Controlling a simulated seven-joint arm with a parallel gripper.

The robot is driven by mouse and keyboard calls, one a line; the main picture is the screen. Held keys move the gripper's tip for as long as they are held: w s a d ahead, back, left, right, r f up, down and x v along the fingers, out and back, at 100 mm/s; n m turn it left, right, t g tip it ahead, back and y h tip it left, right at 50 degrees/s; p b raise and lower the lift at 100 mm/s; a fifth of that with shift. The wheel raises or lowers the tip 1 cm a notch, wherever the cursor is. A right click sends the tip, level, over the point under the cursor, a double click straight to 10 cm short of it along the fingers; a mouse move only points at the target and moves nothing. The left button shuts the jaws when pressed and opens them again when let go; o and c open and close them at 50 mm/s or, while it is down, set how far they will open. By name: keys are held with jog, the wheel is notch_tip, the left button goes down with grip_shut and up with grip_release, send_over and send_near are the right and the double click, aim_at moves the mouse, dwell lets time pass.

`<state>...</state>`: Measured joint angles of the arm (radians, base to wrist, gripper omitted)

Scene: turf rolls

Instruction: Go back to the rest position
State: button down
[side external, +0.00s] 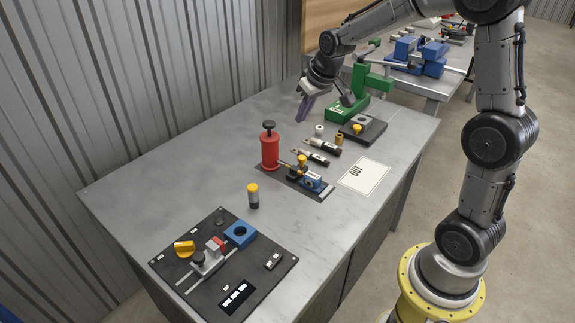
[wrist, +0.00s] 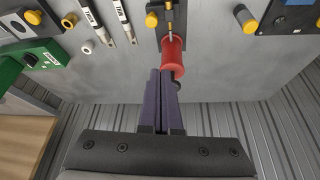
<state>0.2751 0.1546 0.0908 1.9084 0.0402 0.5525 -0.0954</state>
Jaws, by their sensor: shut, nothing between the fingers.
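My gripper (side external: 306,108) is above the far part of the grey metal table (side external: 160,180), left of the green press. Its two purple fingers are shut against each other with nothing between them, as the wrist view also shows (wrist: 162,75). The fingers are apart from the table objects in the side view. A red cylinder with a black knob (side external: 270,148) stands nearer the camera than my gripper. In the wrist view the red cylinder (wrist: 173,58) shows just beyond the fingertips.
A green press (side external: 360,88) stands close to the right of my gripper. Black-handled tools (side external: 322,147), a white card (side external: 364,176), a yellow-topped cylinder (side external: 253,196) and a black panel (side external: 170,283) lie nearer the camera. A corrugated wall (side external: 130,80) runs behind. The table's left part is clear.

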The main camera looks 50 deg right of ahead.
jog(key=s+a+r+n+t, duration=0.2)
jog(key=s+a+r, duration=0.85)
jog(key=s, duration=0.25)
jog(key=s+a+f+g+y, duration=0.1)
jog(key=s+f, duration=0.4)
jog(key=s, duration=0.9)
jog(key=shift+s+a+f, duration=0.15)
jog(key=shift+s+a, duration=0.05)
